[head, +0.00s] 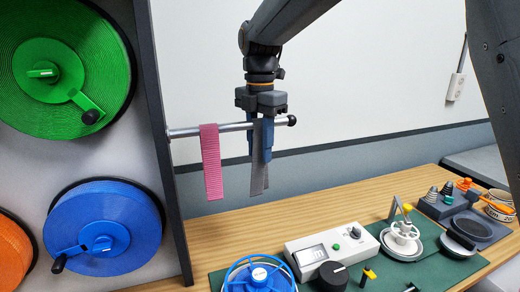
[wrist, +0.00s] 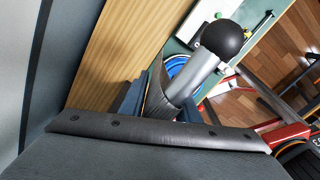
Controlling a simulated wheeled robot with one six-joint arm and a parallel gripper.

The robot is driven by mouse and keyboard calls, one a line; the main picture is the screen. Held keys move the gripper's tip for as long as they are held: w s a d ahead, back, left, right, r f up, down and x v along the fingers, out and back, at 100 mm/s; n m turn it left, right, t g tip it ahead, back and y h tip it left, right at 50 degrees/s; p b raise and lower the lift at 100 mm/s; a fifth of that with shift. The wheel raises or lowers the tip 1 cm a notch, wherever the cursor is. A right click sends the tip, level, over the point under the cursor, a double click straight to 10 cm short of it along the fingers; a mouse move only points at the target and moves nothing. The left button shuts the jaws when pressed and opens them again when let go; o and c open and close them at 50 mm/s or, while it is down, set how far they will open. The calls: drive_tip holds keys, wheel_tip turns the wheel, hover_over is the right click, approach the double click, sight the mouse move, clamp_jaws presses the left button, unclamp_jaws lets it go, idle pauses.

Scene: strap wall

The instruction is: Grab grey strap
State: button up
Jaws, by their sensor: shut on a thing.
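The grey strap (head: 259,176) hangs over the metal rod (head: 228,127) near its right end, and its lower end hangs free below my gripper. My gripper (head: 260,156) points down at the rod and is shut on the strap, with blue fingers on either side of it. In the wrist view the grey strap (wrist: 158,97) shows beside a blue finger, close to the rod (wrist: 201,74) and its black ball end (wrist: 222,39). Much of the strap's upper part is hidden by my fingers.
A pink strap (head: 211,160) hangs on the same rod to the left. Green (head: 50,72) and blue (head: 103,228) reels are on the panel at left. Below stands a wooden bench (head: 346,206) with a meter box (head: 330,249) and other devices.

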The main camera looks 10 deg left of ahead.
wheel_tip(320, 180, up, 12)
drive_tip(key=p, duration=0.6)
drive_tip(key=shift+r, duration=0.1)
clamp_jaws()
